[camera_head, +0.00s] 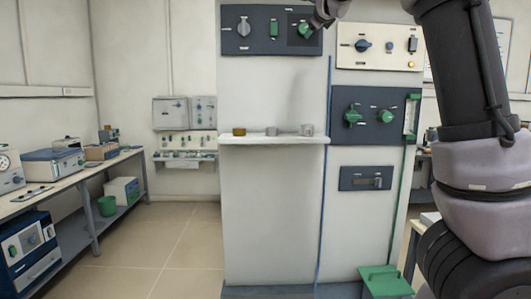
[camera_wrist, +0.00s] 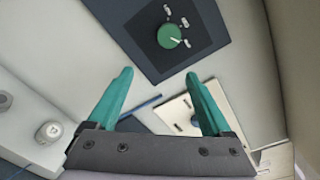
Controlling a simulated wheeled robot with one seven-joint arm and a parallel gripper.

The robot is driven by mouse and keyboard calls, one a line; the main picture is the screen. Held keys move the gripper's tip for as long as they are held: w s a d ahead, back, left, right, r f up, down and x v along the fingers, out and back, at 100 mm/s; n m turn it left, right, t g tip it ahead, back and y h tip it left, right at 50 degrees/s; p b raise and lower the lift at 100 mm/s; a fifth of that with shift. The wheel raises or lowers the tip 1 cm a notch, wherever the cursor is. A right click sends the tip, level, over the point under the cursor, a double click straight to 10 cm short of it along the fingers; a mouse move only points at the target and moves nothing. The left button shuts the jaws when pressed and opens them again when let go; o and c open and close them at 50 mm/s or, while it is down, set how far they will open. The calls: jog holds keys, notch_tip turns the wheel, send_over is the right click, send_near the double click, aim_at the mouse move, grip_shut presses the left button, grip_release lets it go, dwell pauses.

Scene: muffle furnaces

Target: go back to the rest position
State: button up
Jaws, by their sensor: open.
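My gripper (camera_wrist: 158,95) is open and empty in the wrist view, its two teal fingers spread apart. A round green knob (camera_wrist: 169,36) on a dark panel shows beyond the fingertips, apart from them. In the head view my gripper (camera_head: 322,18) is at the top, close to the green knob (camera_head: 305,30) on the dark upper panel (camera_head: 263,30); the top edge cuts off part of it. My arm fills the right side of the head view.
A cream panel (camera_head: 378,47) and a dark panel with green knobs (camera_head: 375,116) are to the right. A bench (camera_head: 75,180) with instruments stands left. The floor (camera_head: 175,235) between is clear.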

jog(key=s+d+f+n+g+y, duration=0.1)
jog(key=s+d+f+n+g, duration=0.15)
jog(key=f, duration=0.25)
jog(key=s+d+f+n+g+y, duration=0.1)
jog(key=s+d+f, duration=0.25)
jog(key=f, duration=0.25)
jog(key=s+d+f+n+g, duration=0.1)
jog(key=s+d+f+n, duration=0.1)
jog(key=d+f, duration=0.25)
jog(key=s+a+f+n+g, duration=0.2)
jog(key=s+f+n, duration=0.3)
jog(key=s, duration=0.6)
jog(key=s+a+f+n+g, duration=0.1)
jog(key=s+a+f+n, duration=0.1)
jog(key=s+f+n, duration=0.4)
jog(key=s+a+f+n+g, duration=0.2)
jog(key=s+f+n, duration=0.3)
jog(key=s, duration=1.2)
jog(key=shift+f+g, duration=0.35)
jog(key=shift+f, duration=0.35)
